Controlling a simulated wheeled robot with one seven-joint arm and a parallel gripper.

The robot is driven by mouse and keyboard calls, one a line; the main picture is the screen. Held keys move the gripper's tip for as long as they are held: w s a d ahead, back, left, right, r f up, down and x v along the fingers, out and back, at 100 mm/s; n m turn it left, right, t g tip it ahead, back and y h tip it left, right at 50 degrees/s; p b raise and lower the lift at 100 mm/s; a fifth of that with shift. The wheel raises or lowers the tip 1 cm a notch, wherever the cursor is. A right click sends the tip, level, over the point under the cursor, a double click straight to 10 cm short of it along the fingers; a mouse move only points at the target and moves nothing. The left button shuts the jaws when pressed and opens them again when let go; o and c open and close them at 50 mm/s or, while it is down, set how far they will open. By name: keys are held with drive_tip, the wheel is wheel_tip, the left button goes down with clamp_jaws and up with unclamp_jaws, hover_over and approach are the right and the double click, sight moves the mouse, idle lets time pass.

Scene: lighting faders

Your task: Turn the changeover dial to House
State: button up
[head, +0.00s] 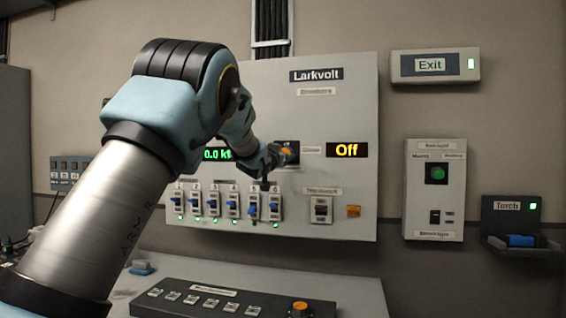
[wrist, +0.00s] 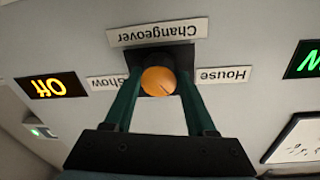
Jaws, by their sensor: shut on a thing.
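The changeover dial is an orange round knob (wrist: 158,80) on a dark square plate. In the wrist view, which is upside down, "Changeover" stands above it, "House" (wrist: 223,75) on the right and "Show" (wrist: 107,82) on the left. A small dark mark on the knob seems to lie toward its lower right; I cannot tell its setting surely. My gripper (wrist: 156,92) is shut on the dial, one green finger on each side. In the head view my gripper (head: 279,156) reaches the dial (head: 290,148), partly hiding it. A display (head: 347,150) reads "Off" in yellow.
A row of blue breaker switches (head: 214,203) sits below my gripper on the grey panel (head: 340,90). A green display (head: 217,154) is partly behind my arm. A desk console (head: 225,300) stands in front.

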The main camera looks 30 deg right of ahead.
drive_tip(key=n+b, duration=0.3)
drive_tip(key=n, duration=0.2)
drive_tip(key=shift+f+t, duration=0.1)
drive_tip(key=shift+t, duration=0.3)
drive_tip(key=shift+n, duration=0.5)
drive_tip(key=o, duration=1.4)
drive_tip(key=shift+c, duration=0.2)
drive_tip(key=r+b+v, duration=0.1)
drive_tip(key=b+v, duration=0.3)
drive_tip(key=v, duration=0.6)
drive_tip(key=shift+s+a+f+b, duration=0.2)
drive_tip(key=shift+s+f+b, duration=0.15)
drive_tip(key=shift+f, duration=0.1)
